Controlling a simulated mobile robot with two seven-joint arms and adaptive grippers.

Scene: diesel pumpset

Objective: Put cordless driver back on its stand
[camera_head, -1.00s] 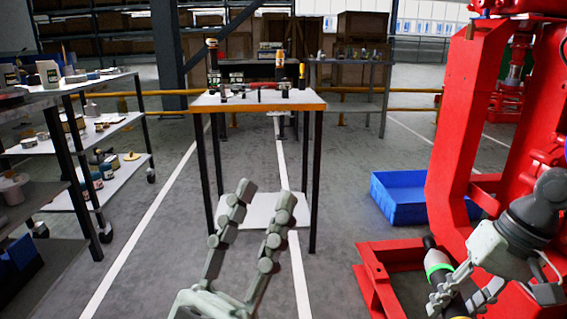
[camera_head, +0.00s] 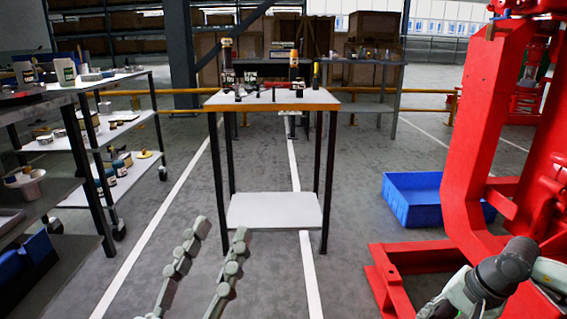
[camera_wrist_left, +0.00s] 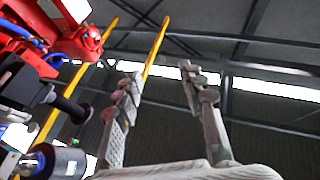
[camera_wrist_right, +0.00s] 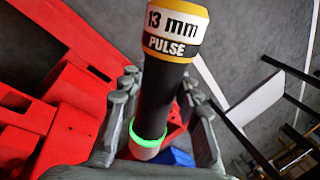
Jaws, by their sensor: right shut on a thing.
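The cordless driver (camera_wrist_right: 170,90) is a dark cylinder with a yellow-edged white label reading "13 mm PULSE" and a bright green ring. In the right wrist view my right gripper (camera_wrist_right: 160,92) is shut around its dark body, with a finger on each side. The head view shows my right arm at the lower right, but the driver is not visible there. My left gripper (camera_head: 221,231) is open and empty in front of the table; it also shows in the left wrist view (camera_wrist_left: 160,75). I cannot make out which item on the table is the stand.
An orange-edged table (camera_head: 270,105) with several upright tools and small parts stands ahead, its lower shelf (camera_head: 275,210) bare. A loaded shelf rack (camera_head: 130,128) is at left. A red machine frame (camera_head: 480,150) and a blue bin (camera_head: 415,200) are at right. Floor before the table is clear.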

